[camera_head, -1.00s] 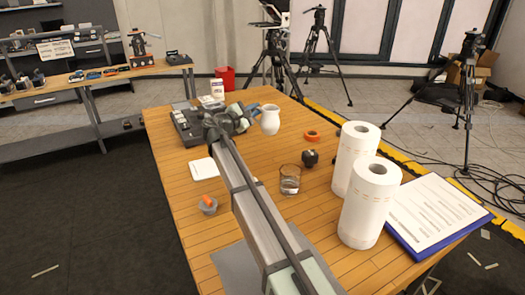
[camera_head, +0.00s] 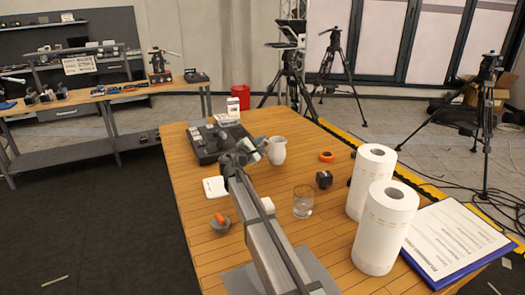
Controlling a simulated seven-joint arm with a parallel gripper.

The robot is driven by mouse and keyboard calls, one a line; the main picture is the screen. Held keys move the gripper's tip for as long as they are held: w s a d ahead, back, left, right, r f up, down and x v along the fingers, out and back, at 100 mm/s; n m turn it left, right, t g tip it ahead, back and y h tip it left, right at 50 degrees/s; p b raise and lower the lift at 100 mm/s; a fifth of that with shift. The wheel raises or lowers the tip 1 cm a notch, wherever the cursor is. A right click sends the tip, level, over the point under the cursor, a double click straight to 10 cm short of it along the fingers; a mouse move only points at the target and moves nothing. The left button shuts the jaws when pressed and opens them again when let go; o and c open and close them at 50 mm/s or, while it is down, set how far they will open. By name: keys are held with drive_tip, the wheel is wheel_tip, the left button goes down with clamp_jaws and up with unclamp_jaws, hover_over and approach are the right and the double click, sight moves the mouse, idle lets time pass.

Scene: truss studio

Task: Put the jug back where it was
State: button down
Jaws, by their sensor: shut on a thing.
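The white jug (camera_head: 278,152) is toward the far part of the wooden table, with its handle side to the left. It looks upright. My gripper (camera_head: 262,146) is at the jug's left side, shut on it at the handle. The fingertips are small and partly hidden, so the exact grip is hard to see. The jug's base is at or just above the tabletop; I cannot tell whether it touches.
A dark mixer-like device (camera_head: 208,144) lies left of the jug. Orange tape (camera_head: 326,156), a small black object (camera_head: 324,179) and a glass (camera_head: 303,201) are to the right and nearer. Paper rolls (camera_head: 385,228) stand nearer right. Bare wood (camera_head: 300,160) lies between jug and tape.

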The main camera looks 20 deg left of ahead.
drive_tip(key=shift+f, duration=1.6)
drive_tip(key=shift+f, duration=0.1)
drive_tip(key=c, duration=1.1)
unclamp_jaws()
drive_tip(key=v, duration=0.3)
drive_tip(key=shift+s+r, duration=0.15)
drive_tip(key=shift+r, duration=0.1)
wheel_tip(320, 180, up, 7)
drive_tip(key=shift+f, duration=0.15)
